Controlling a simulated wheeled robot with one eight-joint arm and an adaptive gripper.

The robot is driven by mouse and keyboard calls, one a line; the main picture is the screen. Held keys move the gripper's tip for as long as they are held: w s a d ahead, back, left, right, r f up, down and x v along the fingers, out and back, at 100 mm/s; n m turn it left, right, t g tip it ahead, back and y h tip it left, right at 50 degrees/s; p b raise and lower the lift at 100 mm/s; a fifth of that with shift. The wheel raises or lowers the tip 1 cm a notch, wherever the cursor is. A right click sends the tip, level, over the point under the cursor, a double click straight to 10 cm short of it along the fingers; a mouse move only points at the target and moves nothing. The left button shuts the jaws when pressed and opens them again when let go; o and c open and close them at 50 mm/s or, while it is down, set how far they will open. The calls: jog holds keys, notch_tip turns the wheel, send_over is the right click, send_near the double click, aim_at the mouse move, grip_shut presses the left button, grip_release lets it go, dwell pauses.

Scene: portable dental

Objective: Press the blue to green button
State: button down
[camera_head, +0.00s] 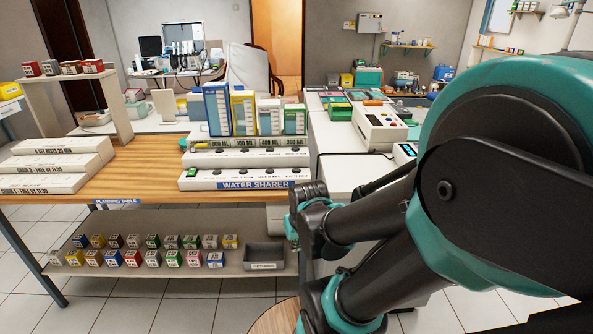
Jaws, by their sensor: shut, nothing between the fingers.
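The white "WATER SHARER" unit (240,179) stands on the right part of the wooden planning table. Four tanks stand in a row on its back: a blue one (217,110), a yellow one (243,113), a light-blue one (269,117) and a green one (294,119). Small dark and green spots that may be buttons lie along its white ledges. Their labels are too small to read, so I cannot tell which is blue to green. My arm's wrist is just right of the unit, in front of the table.
White slabs (52,164) and a small rack (78,80) with boxes stand at the left of the wooden planning table (130,180). A lower shelf holds several small boxes and a grey tray (264,256). A white counter with a device (380,128) is behind my arm.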

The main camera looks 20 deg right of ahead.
dwell(0.9)
notch_tip(320, 180, up, 15)
jog(key=m+t+y, duration=0.3)
jog(key=m+t, duration=0.1)
jog(key=m, duration=0.1)
send_over(296, 170)
jog(key=shift+s+d+r, duration=0.1)
jog(key=shift+d, duration=0.25)
jog(key=shift+f, duration=4.4)
jog(key=shift+f, duration=0.1)
jog(key=shift+f, duration=0.3)
